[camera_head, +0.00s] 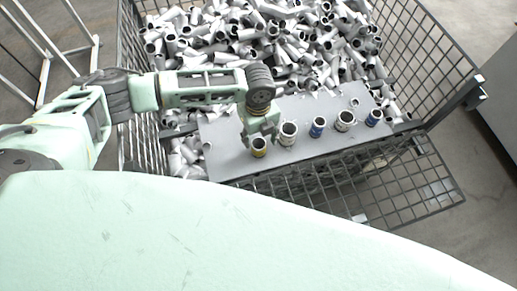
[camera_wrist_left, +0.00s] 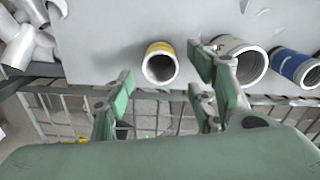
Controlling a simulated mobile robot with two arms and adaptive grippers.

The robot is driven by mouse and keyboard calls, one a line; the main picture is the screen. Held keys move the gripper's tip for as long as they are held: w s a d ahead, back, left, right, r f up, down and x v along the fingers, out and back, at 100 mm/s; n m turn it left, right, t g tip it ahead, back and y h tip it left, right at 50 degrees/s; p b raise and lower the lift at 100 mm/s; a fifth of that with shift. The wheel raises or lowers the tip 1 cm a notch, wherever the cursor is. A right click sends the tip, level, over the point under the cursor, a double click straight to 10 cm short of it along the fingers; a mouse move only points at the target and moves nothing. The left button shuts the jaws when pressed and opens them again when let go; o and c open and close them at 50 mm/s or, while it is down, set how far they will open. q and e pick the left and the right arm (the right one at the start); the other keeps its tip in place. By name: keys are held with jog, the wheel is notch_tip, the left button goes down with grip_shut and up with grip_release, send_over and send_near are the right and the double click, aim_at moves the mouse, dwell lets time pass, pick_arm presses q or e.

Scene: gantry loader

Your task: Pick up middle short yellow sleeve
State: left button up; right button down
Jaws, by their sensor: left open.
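A short yellow sleeve (camera_head: 259,148) with a pale rim stands at the left end of a row on the grey board (camera_head: 222,160). It is the only yellow one I can make out. My left gripper (camera_head: 261,130) is just above and behind it, pointing down. In the left wrist view the yellow sleeve (camera_wrist_left: 159,49) shows its open end, in the gap beyond the two green fingers of the left gripper (camera_wrist_left: 162,92). The fingers are apart with nothing between them. The right finger lies close to the neighbouring white sleeve (camera_wrist_left: 236,44). My right gripper is out of view.
To the right in the row stand a white sleeve (camera_head: 288,130), a blue one (camera_head: 318,126), another white one (camera_head: 345,120) and another blue one (camera_head: 374,116). Behind is a heap of grey pipe fittings (camera_head: 290,50) inside a wire cage (camera_head: 440,60).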

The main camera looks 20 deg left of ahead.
aim_at(257, 144)
pick_arm(q)
jog(key=f, duration=0.6)
jog(key=shift+s+a+f, duration=0.1)
jog(key=shift+s+f, duration=0.1)
jog(key=shift+s, duration=0.05)
grip_shut()
